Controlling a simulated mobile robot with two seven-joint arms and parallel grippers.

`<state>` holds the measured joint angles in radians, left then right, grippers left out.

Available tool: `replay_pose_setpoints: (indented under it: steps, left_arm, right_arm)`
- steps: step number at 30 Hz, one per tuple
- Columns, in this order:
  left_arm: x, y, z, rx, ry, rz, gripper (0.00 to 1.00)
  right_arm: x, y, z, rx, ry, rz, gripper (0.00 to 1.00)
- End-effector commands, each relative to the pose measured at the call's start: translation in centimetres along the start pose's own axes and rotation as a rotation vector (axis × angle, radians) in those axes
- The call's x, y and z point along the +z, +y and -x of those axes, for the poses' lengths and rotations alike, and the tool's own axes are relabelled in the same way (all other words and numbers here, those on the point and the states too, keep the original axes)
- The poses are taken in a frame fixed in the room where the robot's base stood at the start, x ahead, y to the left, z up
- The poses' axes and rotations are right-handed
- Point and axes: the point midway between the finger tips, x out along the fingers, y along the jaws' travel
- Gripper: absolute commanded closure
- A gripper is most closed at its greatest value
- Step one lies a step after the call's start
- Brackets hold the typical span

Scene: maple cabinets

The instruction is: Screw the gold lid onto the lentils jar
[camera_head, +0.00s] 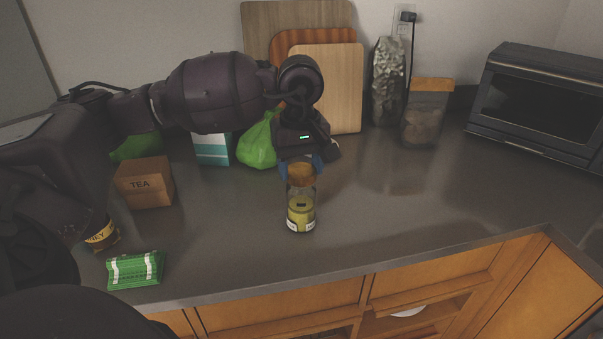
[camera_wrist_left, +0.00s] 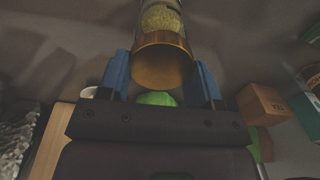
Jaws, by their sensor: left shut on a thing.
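The lentils jar (camera_head: 301,211) is clear glass with yellow-green contents and a pale label band. It stands upright on the grey counter near the front edge. The gold lid (camera_head: 301,174) is at the top of the jar, in line with its mouth; I cannot tell whether it is threaded. My left gripper (camera_head: 301,163) comes down from above, its blue fingers shut on the lid. In the left wrist view the lid (camera_wrist_left: 163,66) is between the two blue fingers (camera_wrist_left: 163,80), with the jar (camera_wrist_left: 161,18) beyond it. My right gripper is not in view.
A tea box (camera_head: 145,184), a green packet (camera_head: 135,269) and a dark honey jar (camera_head: 101,236) stand to the left. A green bag (camera_head: 258,145) and cutting boards (camera_head: 345,90) are behind. The counter right of the jar is clear up to the toaster oven (camera_head: 540,98).

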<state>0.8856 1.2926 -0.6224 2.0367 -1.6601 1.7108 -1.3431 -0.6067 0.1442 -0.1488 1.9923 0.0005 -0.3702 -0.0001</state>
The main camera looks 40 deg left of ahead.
Motion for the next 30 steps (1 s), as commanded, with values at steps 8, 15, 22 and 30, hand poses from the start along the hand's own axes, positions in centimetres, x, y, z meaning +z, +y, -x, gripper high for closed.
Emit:
replay_pose_setpoints:
  steps: [8, 15, 22, 30]
  left_arm:
    - [0.0, 0.1, -0.3, -0.003, -0.003, -0.103, 0.63]
    - [0.0, 0.1, -0.3, -0.002, -0.001, -0.197, 0.63]
    - [0.1, 0.2, -0.4, -0.002, -0.003, -0.285, 0.63]
    - [0.0, 0.2, -0.5, -0.003, -0.002, -0.391, 0.63]
  right_arm:
    - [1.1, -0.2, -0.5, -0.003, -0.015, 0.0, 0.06]
    - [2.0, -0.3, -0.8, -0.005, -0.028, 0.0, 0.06]
    - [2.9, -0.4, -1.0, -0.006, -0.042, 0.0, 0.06]
    - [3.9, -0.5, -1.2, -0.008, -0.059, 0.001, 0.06]
